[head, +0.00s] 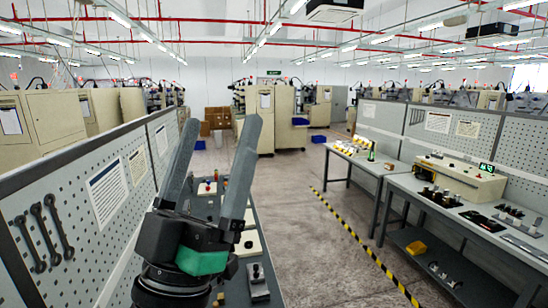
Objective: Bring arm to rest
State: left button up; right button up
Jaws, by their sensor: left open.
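My left gripper (215,140) stands large in the left half of the head view. Its two long grey fingers point up and are spread apart, with nothing between them. Its black and green body hangs in front of the left workbench (263,258) and hides part of it. My right gripper is not in the head view.
A pegboard wall (95,190) with wrenches (45,232) runs along the left. On the right, benches hold a beige machine (459,177) and small parts. Yellow-black tape (355,236) marks the floor. The aisle between the benches is clear. Beige cabinets (264,120) stand further back.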

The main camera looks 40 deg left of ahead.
pick_arm(q)
jog(key=d+m+h, duration=0.7)
jog(key=d+h, duration=0.1)
jog(key=h, duration=0.4)
jog(key=shift+w+f, duration=0.15)
jog(key=shift+w, duration=0.2)
